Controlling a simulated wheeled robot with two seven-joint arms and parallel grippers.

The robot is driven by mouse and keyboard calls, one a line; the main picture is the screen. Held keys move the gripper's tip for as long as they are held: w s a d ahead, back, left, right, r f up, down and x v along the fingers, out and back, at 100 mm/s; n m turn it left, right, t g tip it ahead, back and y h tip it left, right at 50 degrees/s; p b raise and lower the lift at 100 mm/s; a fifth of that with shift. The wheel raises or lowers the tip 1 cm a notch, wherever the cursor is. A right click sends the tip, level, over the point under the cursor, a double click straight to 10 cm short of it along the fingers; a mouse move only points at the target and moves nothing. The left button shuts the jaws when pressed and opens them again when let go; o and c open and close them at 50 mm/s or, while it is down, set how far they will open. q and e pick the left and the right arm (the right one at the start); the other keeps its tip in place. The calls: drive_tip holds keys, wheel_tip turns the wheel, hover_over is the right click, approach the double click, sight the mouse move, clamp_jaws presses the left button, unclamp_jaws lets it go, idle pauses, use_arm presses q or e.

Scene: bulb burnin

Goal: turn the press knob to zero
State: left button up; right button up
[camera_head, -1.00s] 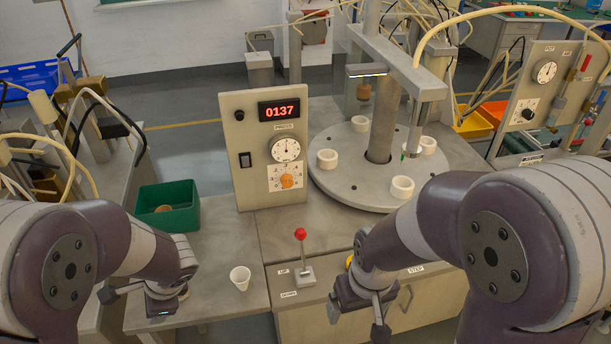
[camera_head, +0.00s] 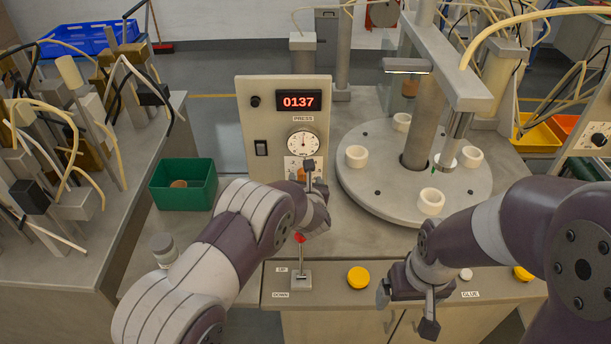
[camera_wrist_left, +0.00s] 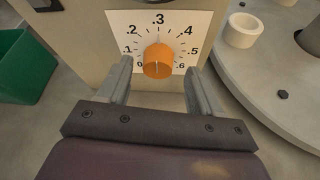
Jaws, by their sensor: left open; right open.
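The orange press knob (camera_wrist_left: 158,62) sits on a white scale plate marked from 0 to .6 in the left wrist view. The .3 is at the top and the 0 at lower left; I cannot tell surely where the knob points. My left gripper (camera_wrist_left: 160,85) is open, with one finger on each side of the knob and apparent gaps to it. In the head view my left gripper (camera_head: 309,168) is in front of the grey press panel (camera_head: 262,118) and covers much of the scale plate. My right gripper (camera_head: 408,308) is open and empty over the front right counter.
A red-tipped lever (camera_head: 300,262) stands below my left gripper. A turntable (camera_head: 375,195) with white rings is at right, a green bin (camera_head: 183,187) at left.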

use_arm(q)
drive_tip(key=shift+x, duration=0.85)
drive_tip(key=shift+a, duration=0.15)
